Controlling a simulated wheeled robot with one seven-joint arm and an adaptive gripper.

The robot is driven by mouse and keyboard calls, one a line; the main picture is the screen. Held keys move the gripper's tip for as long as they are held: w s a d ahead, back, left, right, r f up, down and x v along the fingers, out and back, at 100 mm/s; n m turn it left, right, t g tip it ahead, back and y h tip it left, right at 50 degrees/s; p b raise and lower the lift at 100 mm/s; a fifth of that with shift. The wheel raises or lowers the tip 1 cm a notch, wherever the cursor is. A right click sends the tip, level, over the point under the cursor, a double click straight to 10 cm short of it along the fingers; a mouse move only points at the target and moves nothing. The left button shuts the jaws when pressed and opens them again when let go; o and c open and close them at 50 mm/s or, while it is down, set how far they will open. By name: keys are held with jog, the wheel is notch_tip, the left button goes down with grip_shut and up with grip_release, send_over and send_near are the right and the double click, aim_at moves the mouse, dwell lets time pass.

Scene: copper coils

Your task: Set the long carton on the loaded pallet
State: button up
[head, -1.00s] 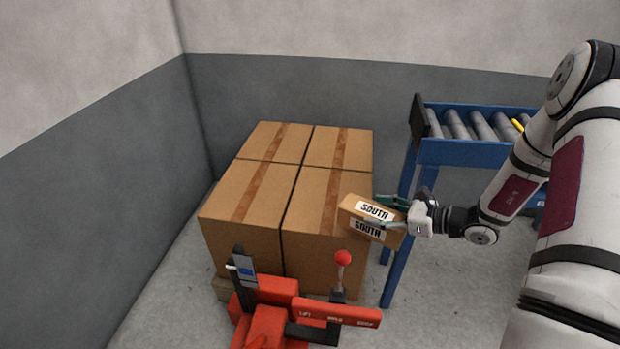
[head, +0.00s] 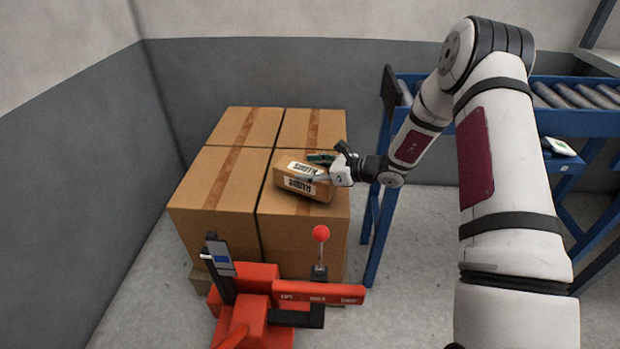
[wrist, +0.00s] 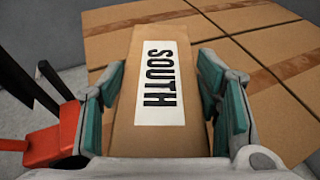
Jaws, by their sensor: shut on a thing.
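The long carton (head: 302,181) is a small brown box with white labels reading SOUTH. My gripper (head: 328,170) is shut on it. In the wrist view the carton (wrist: 158,60) lies lengthwise between the green-padded fingers of my gripper (wrist: 160,95). The loaded pallet holds several large brown cartons (head: 225,180) with tape strips. In the head view the held carton is over the front right large carton (head: 300,225), tilted. I cannot tell whether it touches that top. The pallet base (head: 200,279) shows only at the lower left.
A red pallet jack (head: 262,300) with a red-knobbed lever (head: 320,235) stands in front of the pallet. A blue roller conveyor (head: 470,125) is to the right, its leg close to the stack. Grey walls stand behind and left.

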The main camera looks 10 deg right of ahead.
jog(key=shift+f+b, duration=0.35)
jog(key=shift+f, duration=0.75)
jog(key=shift+f, duration=0.15)
jog(key=o, duration=1.5)
